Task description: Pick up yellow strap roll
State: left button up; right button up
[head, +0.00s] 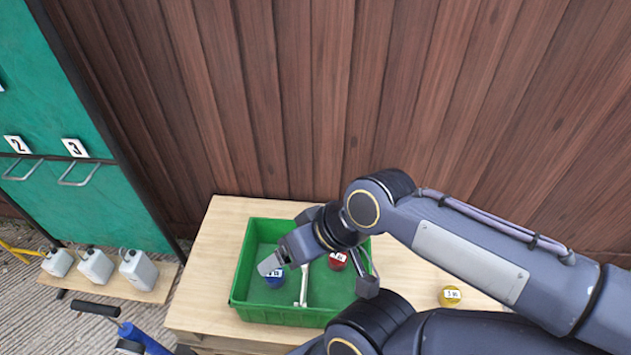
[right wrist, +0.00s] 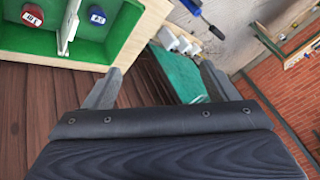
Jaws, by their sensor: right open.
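The yellow strap roll (head: 449,296) with a white label sits on the wooden table, right of the green tray, below my arm in the head view. It does not show in the right wrist view. My right gripper (head: 318,276) is open and empty over the green tray, left of the yellow roll and well apart from it. Its two spread fingers also show in the right wrist view (right wrist: 158,83). My left gripper is not in view.
The green tray (head: 238,285) has a white divider (head: 304,286), with a blue roll (head: 275,281) left and a red roll (head: 338,261) right. A wooden wall (head: 300,100) stands behind. White canisters (head: 138,269) stand on a low shelf at left. The table's left end (head: 205,270) is clear.

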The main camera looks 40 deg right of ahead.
aim_at(451, 296)
jog(key=z, duration=3)
jog(key=k+j+u, duration=0.1)
jog(key=j, duration=0.25)
jog(key=k+j+u, duration=0.1)
jog(key=k+j, duration=0.35)
jog(key=j, duration=0.3)
jog(key=k+j+u, duration=0.15)
jog(key=j, duration=0.25)
jog(key=k+l, duration=0.05)
